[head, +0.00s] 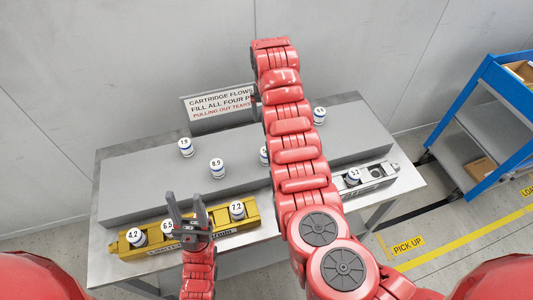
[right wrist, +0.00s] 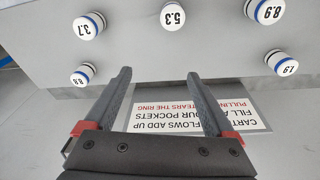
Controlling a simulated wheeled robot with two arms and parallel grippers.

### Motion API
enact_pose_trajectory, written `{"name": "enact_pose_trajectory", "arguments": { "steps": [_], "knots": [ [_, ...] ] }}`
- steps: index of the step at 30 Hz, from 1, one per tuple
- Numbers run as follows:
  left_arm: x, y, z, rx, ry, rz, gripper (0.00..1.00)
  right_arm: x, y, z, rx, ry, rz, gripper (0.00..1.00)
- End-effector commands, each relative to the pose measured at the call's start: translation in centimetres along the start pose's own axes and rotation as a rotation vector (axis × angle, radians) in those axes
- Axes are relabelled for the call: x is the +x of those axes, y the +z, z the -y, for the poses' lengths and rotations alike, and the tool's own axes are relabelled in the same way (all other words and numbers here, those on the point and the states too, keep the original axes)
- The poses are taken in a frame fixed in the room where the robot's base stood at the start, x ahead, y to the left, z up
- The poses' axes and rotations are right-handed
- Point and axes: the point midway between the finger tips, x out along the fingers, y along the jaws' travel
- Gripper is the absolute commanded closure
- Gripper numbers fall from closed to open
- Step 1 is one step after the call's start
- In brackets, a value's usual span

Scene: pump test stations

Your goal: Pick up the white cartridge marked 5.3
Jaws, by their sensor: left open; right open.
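The white cartridge marked 5.3 (right wrist: 172,16) stands at the top middle of the right wrist view on the grey block. In the head view a white cartridge (head: 264,155), its mark hidden, shows partly behind my right arm. My right gripper (right wrist: 158,77) is open and empty, its fingers apart and pointing toward the 5.3 cartridge without touching it. In the head view my right arm hides most of that gripper. My left gripper (head: 187,212) is open above the yellow fixture (head: 247,219).
Near 5.3 stand cartridges 3.7 (right wrist: 88,26), 8.9 (right wrist: 264,11) and 7.9 (head: 185,147); another (head: 319,115) stands right of my arm. A sign (head: 218,105) stands behind the block. The yellow fixture and a silver one (head: 378,180) hold cartridges. A blue cart (head: 468,110) stands right.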

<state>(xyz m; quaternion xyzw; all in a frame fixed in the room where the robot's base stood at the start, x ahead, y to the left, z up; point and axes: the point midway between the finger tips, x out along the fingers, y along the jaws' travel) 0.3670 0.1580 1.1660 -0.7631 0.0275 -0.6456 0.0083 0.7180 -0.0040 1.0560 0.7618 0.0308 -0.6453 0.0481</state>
Motion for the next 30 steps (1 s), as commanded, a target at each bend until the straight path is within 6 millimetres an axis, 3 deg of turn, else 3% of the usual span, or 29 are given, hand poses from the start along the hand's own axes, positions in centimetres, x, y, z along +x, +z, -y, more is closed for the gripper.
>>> {"name": "enact_pose_trajectory", "arguments": {
  "steps": [1, 3, 8, 15, 19, 22, 30],
  "knots": [
    [0.2, 0.0, 0.0, 0.0, 0.0, 0.0, 0.5, -1.5, 1.1, 0.7, 0.0, -0.015, 0.053, 0.11],
    [0.3, -0.1, 0.0, 0.0, 0.0, 0.0, 0.5, -2.5, 2.5, 1.2, 0.0, -0.026, 0.118, 0.11],
    [0.4, -0.1, 0.0, 0.0, 0.0, 0.0, 0.5, -2.5, 3.8, 1.4, 0.0, -0.03, 0.17, 0.11],
    [-0.2, 0.0, 0.0, 0.0, 0.0, 0.0, 0.5, 1.9, 4.5, 1.5, 0.002, -0.033, 0.167, 0.11],
    [-2.2, 0.4, -0.1, 0.0, 0.0, 0.0, 0.5, 5.0, 5.0, 1.6, 0.001, -0.034, 0.168, 0.11],
    [-0.1, 0.0, 0.0, 0.0, 0.0, -0.001, 0.5, 6.0, 5.3, 1.8, 0.0, -0.032, 0.172, 0.11],
    [0.8, -0.1, 0.0, 0.0, 0.0, 0.0, 0.5, 8.8, 5.6, 1.9, -0.001, -0.034, 0.164, 0.11]
  ]
}}
